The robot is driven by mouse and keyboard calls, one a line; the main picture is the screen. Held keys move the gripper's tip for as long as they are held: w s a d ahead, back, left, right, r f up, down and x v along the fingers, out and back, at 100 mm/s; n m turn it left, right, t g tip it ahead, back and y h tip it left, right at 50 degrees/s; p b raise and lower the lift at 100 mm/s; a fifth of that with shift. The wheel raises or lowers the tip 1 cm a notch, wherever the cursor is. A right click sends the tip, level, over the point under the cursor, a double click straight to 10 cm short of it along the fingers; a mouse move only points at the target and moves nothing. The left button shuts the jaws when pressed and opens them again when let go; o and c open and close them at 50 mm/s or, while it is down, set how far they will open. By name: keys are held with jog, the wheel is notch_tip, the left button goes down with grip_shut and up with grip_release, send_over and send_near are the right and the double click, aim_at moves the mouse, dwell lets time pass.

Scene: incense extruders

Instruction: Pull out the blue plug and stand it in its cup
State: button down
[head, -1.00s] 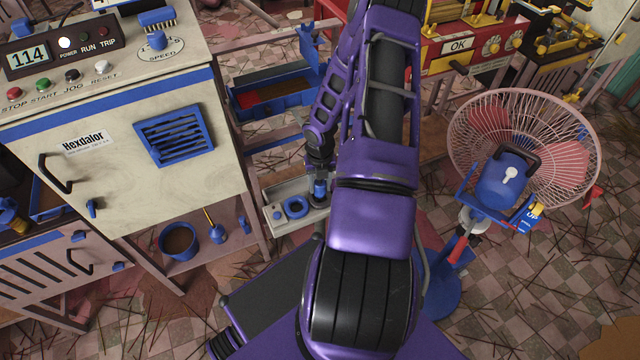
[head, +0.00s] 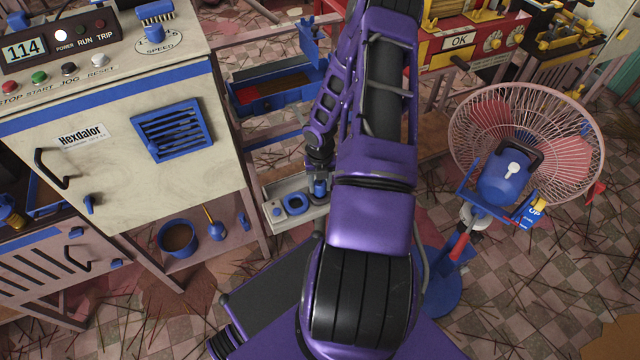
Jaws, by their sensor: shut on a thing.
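My gripper (head: 319,174) points down over the right end of a small pale tray (head: 291,222), left of my purple arm. It is shut on the blue plug (head: 319,187), which shows as a short blue piece just under the fingers. The fingertips are small and dark, so the exact grip is hard to make out. I cannot tell whether the plug's lower end is in something or free. A blue ring-shaped piece with a dark middle (head: 294,204) sits on the tray to the left. I cannot tell for certain which piece is the plug's cup.
The pale cabinet (head: 110,150) with a blue vent stands at left. A blue bin (head: 268,101) lies behind the tray. A blue pot (head: 178,238) is on the lower shelf. A pink caged fan (head: 525,150) stands right.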

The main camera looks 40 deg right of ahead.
aim_at(320, 182)
jog(key=shift+f, duration=0.2)
jog(key=shift+c, duration=1.6)
grip_release()
notch_tip(320, 182, up, 17)
jog(key=p, duration=0.4)
jog(key=shift+r, duration=0.2)
jog(key=shift+r, duration=0.1)
